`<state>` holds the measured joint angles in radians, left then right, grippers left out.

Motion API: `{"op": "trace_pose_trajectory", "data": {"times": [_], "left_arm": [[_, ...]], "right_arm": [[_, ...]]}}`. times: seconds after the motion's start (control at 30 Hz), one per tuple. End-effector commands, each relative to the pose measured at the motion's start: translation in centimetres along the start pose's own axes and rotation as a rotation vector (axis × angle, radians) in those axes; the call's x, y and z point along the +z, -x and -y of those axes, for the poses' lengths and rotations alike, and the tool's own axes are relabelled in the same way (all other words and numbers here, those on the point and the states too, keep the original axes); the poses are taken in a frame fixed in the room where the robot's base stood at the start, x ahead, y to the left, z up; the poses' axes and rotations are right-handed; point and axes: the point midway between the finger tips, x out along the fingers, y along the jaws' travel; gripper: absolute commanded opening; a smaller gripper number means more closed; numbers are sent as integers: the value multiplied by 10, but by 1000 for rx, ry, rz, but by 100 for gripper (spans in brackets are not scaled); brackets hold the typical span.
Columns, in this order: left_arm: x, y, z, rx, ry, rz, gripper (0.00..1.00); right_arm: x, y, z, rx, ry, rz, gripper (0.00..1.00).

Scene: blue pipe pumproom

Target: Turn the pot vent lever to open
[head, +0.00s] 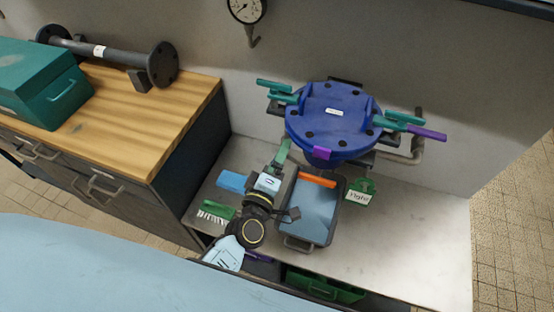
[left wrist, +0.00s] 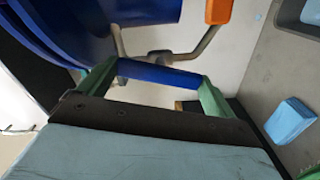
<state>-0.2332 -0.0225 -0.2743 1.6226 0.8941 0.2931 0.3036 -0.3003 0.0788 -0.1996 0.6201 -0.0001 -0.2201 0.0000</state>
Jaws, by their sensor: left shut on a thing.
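The blue lidded pot (head: 333,122) stands on brackets at the back wall; its side also shows in the left wrist view (left wrist: 135,10). My left gripper (head: 282,150) reaches up below the pot's left side. In the left wrist view, its green fingers (left wrist: 158,78) are shut on a blue bar (left wrist: 160,74) beneath the pot. The bar may be the vent lever; its ends and mounting are hidden, so I cannot tell its position. An orange handle (left wrist: 218,10) shows near a bent pipe there. My right gripper is not in view.
Teal clamp handles (head: 275,87) and a purple one (head: 429,133) stick out from the pot. The bench's right front is clear.

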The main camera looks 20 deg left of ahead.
Motion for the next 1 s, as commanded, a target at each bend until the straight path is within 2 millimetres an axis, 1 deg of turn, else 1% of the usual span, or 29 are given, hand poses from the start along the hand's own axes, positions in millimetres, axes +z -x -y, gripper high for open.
{"op": "trace_pose_trajectory", "data": {"times": [0.2, 0.4, 0.63, 1.0], "left_arm": [[0, 0, 1, 0, 166, -1, 68], [0, 0, 1, 0, 269, -1, 68], [0, 0, 1, -1, 331, -1, 68], [0, 0, 1, -1, 350, 0, 69]], "right_arm": [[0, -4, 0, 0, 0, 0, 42], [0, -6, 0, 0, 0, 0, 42], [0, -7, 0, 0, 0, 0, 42], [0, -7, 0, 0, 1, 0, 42]]}}
